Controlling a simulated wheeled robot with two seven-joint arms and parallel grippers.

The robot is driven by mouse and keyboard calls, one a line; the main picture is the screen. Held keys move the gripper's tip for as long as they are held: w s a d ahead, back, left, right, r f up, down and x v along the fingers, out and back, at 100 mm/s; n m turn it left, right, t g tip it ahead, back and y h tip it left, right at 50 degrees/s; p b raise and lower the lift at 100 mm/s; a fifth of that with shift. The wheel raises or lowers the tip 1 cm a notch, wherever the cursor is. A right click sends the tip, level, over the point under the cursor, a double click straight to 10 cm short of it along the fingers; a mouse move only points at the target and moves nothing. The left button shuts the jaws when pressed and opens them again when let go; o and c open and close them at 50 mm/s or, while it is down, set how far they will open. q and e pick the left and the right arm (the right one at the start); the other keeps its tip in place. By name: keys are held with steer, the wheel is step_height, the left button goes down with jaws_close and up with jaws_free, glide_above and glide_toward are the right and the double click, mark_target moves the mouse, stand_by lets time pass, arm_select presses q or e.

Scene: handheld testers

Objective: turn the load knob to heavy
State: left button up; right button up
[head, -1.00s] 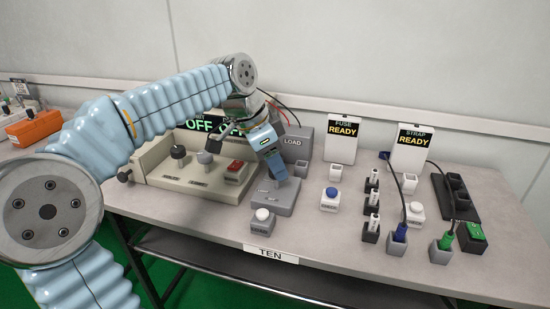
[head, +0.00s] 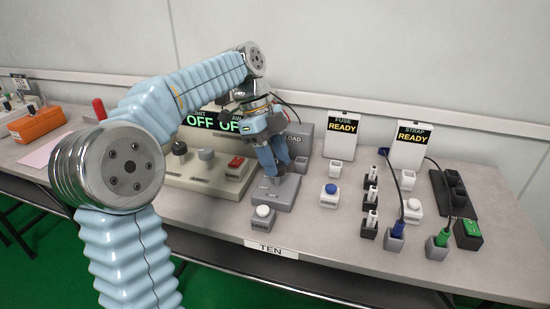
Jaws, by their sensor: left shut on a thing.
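The load unit has a grey upright box marked LOAD (head: 304,138) and a low grey panel (head: 281,198) in front of it. My left gripper (head: 276,175) points down over this panel, its blue fingers shut at the load knob. The fingers hide the knob, so its pointer and any heavy mark cannot be read. My right gripper is not in view.
A beige tester (head: 205,184) with knobs and a red switch stands left of the panel. A white-button block (head: 263,218) stands in front. Fuse holders (head: 369,222) and plugs (head: 395,239) stand to the right. The front bench strip is mostly clear.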

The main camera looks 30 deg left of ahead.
arm_select(q)
steer(key=shift+w+m+g, duration=0.1)
steer(key=shift+m+g, duration=0.4)
steer(key=shift+m, duration=0.9)
steer(key=o, duration=1.1)
steer(key=shift+c, duration=0.2)
